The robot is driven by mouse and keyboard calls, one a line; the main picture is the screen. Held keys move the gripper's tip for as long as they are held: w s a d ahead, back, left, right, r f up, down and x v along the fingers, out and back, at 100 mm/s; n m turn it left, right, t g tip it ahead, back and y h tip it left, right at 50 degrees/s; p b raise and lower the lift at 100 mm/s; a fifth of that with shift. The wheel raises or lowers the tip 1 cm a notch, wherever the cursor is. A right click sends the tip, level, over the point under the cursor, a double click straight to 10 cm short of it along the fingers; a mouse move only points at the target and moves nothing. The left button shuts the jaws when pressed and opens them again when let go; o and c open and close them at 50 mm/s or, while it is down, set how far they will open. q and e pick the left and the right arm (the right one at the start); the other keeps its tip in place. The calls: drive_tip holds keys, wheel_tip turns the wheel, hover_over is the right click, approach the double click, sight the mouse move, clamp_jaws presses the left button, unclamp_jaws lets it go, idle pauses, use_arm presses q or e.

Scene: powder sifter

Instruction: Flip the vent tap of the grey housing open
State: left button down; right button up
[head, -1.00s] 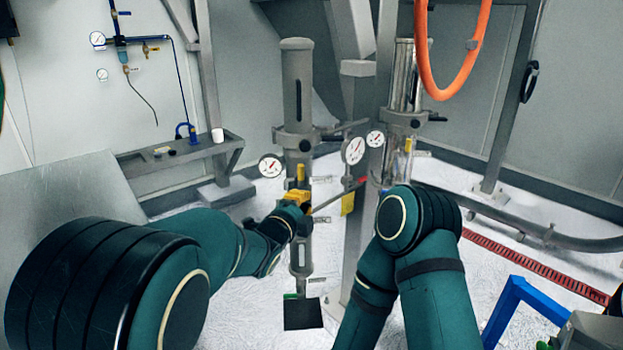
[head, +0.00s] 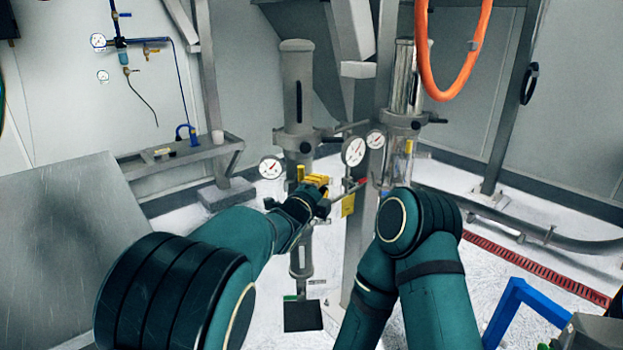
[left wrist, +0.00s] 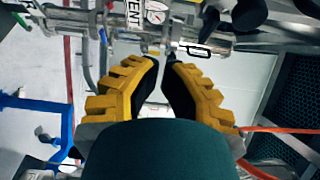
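The grey housing (head: 298,90) is a tall upright cylinder in the middle of the head view, with gauges and pipework below it. In the left wrist view a VENT label (left wrist: 133,12) shows beside a small gauge (left wrist: 155,16) on a metal pipe. I cannot make out the tap's lever or its position for certain. My left gripper (left wrist: 161,62) has yellow-backed, dark-padded fingers, tips nearly together with a narrow gap and nothing clearly held. It points at the pipework below the label. In the head view it (head: 318,184) is in front of the housing's lower part. My right gripper is hidden.
A second, shinier cylinder (head: 405,80) stands to the right. Gauges (head: 353,151) sit between the cylinders, close to my left gripper. An orange hose (head: 425,70) hangs at upper right. A grey shelf (head: 180,155) is at left; a blue frame (head: 515,295) is at lower right.

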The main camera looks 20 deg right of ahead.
sight(301, 174)
use_arm(q)
drive_tip(key=shift+w+a, duration=0.2)
drive_tip(key=shift+w, duration=2.3)
use_arm(e)
drive_tip(key=shift+a, duration=0.1)
